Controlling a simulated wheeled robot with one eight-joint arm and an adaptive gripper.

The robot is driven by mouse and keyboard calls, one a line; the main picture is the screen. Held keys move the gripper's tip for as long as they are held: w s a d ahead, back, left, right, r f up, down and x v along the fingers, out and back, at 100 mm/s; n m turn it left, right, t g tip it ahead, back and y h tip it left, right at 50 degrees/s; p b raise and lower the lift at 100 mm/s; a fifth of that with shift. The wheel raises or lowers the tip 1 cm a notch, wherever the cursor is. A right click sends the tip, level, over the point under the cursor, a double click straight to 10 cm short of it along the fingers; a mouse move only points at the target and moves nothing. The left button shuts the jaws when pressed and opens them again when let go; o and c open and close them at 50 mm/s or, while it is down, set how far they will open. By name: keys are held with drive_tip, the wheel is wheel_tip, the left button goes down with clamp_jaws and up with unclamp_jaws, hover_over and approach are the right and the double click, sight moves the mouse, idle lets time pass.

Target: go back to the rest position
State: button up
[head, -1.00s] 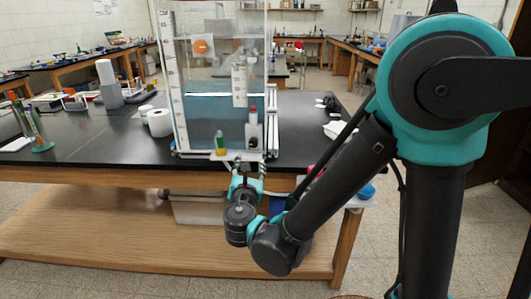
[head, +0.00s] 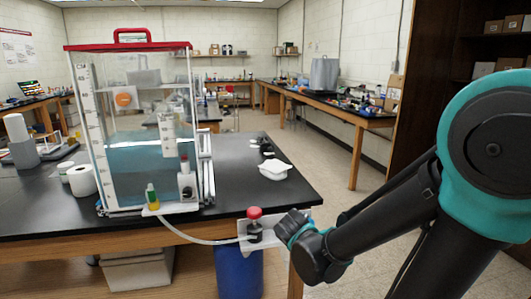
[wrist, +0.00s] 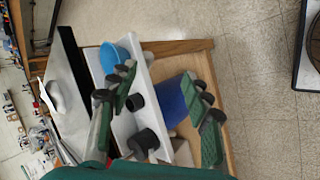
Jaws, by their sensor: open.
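My gripper (wrist: 160,85) is open, with its dark-tipped green fingers spread apart and nothing between them in the wrist view. In the head view my arm reaches in from the right, and its end sits near the table's front right corner, just right of a red-knobbed valve (head: 254,222). The fingers are hard to make out there. In the wrist view a white bracket plate (wrist: 112,85) with dark round parts lies beyond and partly behind the fingers. I cannot tell how far apart they are.
A clear tank (head: 145,160) with a red lid stands on the black table (head: 240,170). A hose (head: 195,238) runs from it to the valve. A white dish (head: 274,170) lies behind the valve. A blue bin (head: 238,272) stands below. The floor at right is open.

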drive_tip(key=s+d+f+m+g+y, duration=0.1)
drive_tip(key=s+d+f+m, duration=0.1)
drive_tip(key=s+m, duration=0.3)
drive_tip(key=s+d+f+m+g+y, duration=0.2)
drive_tip(key=s+d+m, duration=0.2)
drive_tip(key=m, duration=0.4)
drive_tip(key=shift+s+f+g, duration=0.3)
drive_tip(key=shift+s+f, duration=0.05)
drive_tip(key=shift+s, duration=0.4)
